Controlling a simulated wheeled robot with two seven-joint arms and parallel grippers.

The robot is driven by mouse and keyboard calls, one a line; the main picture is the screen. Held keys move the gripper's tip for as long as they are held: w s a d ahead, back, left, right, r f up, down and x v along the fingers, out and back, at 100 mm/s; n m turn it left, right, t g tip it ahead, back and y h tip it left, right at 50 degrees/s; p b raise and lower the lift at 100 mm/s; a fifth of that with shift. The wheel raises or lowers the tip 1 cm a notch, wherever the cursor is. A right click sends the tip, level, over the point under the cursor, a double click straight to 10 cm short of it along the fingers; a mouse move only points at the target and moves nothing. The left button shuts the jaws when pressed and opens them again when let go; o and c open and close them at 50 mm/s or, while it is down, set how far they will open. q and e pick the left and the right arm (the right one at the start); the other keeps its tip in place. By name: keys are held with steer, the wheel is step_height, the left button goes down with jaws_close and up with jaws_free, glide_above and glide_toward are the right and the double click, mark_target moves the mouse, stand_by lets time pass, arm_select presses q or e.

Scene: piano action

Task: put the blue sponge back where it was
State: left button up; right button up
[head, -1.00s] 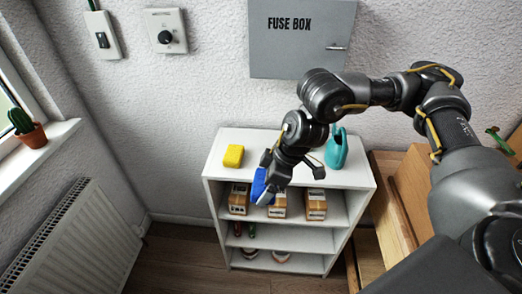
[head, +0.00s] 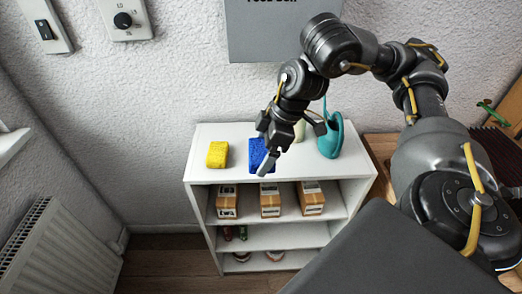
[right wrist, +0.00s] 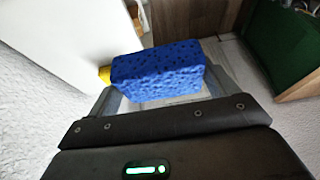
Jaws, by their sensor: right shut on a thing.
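The blue sponge (head: 256,153) is between the fingers of my right gripper (head: 268,158), which is shut on it. In the head view it shows against the top of the white shelf unit (head: 207,139), partly covered by the gripper. Whether it touches the top I cannot tell. In the right wrist view the blue sponge (right wrist: 158,74) fills the space between the fingertips. A yellow sponge (head: 217,154) lies on the shelf top to its left; a bit of it (right wrist: 104,75) also shows in the right wrist view. My left gripper is not in view.
A teal watering can (head: 331,140) stands on the shelf top, right of the gripper. A pale green thing (head: 299,131) shows partly behind the gripper. Cardboard boxes (head: 270,202) stand on the shelf below. A radiator (head: 42,250) is at the left.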

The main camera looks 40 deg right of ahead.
steer(key=shift+w+d+f, duration=0.1)
steer(key=shift+w+d, duration=0.05)
steer(key=shift+w, duration=0.15)
steer(key=w+d+f, duration=0.2)
steer(key=w+f, duration=0.1)
steer(key=w+d+f+b, duration=0.1)
steer(key=w+d+f, duration=0.2)
steer(key=w+d+f+b, duration=0.1)
steer(key=w+d+f, duration=0.2)
steer(key=shift+w+d, duration=0.15)
steer(key=shift+w, duration=0.15)
steer(key=shift+w+d+f+b, duration=0.1)
steer(key=shift+f+b, duration=0.2)
steer(key=shift+f, duration=0.65)
steer(key=shift+w+d+f+b, duration=0.1)
steer(key=shift+f+b, duration=0.15)
steer(key=shift+f, duration=0.65)
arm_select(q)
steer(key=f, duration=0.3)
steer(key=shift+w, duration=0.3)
arm_select(e)
steer(key=o, duration=0.7)
steer(key=shift+f, duration=0.15)
